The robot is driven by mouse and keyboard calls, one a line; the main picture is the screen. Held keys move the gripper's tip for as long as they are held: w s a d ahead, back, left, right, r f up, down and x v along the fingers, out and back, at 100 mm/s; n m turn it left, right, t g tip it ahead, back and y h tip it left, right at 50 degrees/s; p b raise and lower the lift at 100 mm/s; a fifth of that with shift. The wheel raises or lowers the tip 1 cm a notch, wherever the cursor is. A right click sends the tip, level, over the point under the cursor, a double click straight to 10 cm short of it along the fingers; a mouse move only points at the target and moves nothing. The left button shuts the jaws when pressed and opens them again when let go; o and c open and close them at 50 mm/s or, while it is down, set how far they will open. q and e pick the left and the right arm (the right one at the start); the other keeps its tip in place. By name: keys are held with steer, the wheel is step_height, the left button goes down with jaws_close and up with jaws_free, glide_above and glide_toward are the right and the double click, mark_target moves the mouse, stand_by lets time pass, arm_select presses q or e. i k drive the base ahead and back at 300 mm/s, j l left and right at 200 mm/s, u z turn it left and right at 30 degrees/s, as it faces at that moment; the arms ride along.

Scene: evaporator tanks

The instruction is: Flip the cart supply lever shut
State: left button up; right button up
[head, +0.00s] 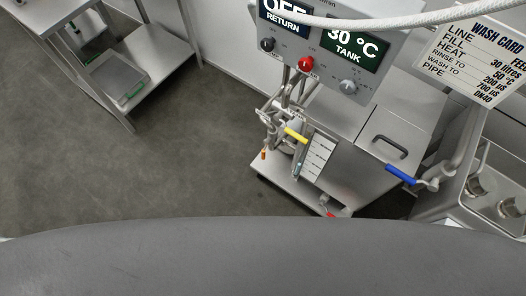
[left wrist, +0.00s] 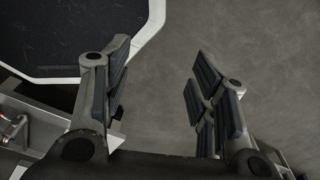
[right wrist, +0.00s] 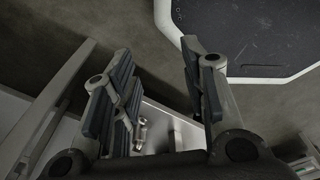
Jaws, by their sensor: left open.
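In the head view a steel wash cart carries several coloured levers; no label shows which is the supply lever. A blue lever (head: 401,174) sits on the pipe at the cart's right side, slanting down to the right. A yellow lever (head: 296,135) is on the pipework at the cart's front left. A small red handle (head: 331,213) shows low at the cart's base. My left gripper (left wrist: 162,58) is open and empty above the floor. My right gripper (right wrist: 158,58) is open, with nothing between its fingers. Neither gripper shows in the head view.
The control panel (head: 336,68) with a red knob reads OFF and 30 °C. A white hose (head: 370,21) crosses above it. A wash card (head: 470,62) hangs at upper right. A steel shelf table (head: 150,55) stands at left. The floor (head: 165,165) between is clear.

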mark_target(266, 142)
steer(key=k+j, duration=0.1)
steer(key=j, duration=0.25)
steer(key=k+j, duration=0.15)
steer(key=j, duration=0.25)
steer(key=k+j, duration=0.1)
steer(key=j, duration=0.25)
steer(key=k+j, duration=0.15)
steer(key=j, duration=0.2)
steer(key=k+j+z, duration=0.1)
steer(key=j, duration=0.3)
